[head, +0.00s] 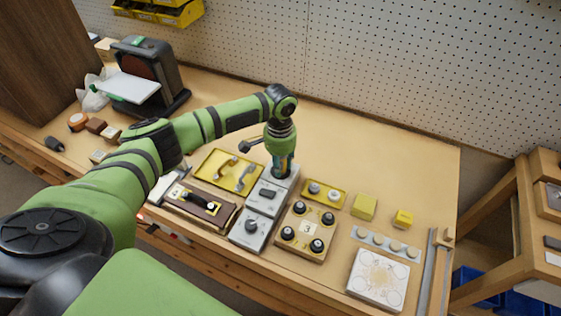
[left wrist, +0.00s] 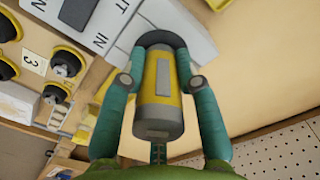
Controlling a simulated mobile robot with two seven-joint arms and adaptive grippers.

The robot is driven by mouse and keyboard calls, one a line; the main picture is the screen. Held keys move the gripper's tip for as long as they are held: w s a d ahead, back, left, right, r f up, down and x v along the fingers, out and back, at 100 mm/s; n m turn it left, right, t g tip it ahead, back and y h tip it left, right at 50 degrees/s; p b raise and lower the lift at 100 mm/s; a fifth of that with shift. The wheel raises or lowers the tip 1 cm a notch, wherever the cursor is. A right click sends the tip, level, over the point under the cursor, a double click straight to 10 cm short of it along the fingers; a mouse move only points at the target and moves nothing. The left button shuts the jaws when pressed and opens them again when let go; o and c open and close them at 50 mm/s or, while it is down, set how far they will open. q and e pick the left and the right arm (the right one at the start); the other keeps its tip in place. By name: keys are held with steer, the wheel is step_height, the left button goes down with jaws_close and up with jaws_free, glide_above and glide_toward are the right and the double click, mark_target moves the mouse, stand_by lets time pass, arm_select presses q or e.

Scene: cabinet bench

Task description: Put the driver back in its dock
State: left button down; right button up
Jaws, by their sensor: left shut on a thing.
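The driver (left wrist: 160,100) is a yellow and grey cylinder between the teal fingers of my left gripper (left wrist: 163,82), which is shut on it. In the head view my left gripper (head: 282,164) points down over the back end of a grey dock unit (head: 270,191). In the left wrist view the dock (left wrist: 108,18) is pale grey with letters on it. The driver's far end meets a dark round part at the dock's end. I cannot tell how deep it sits. The fingers hide most of the driver in the head view. My right gripper is not in view.
A board with black knobs (head: 305,229) stands just right of the dock. Yellow blocks (head: 364,207) and a white plate (head: 378,279) are further right. The bench behind is clear up to the pegboard (head: 400,70).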

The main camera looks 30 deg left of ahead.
arm_select(q)
steer(key=shift+s+f, duration=0.1)
steer(key=shift+f, duration=0.45)
steer(key=c, duration=0.6)
jaws_free()
steer(key=shift+r, duration=0.15)
step_height(320, 180, up, 7)
steer(key=p, duration=0.7)
steer(key=shift+p, duration=0.4)
steer(key=shift+f, duration=0.2)
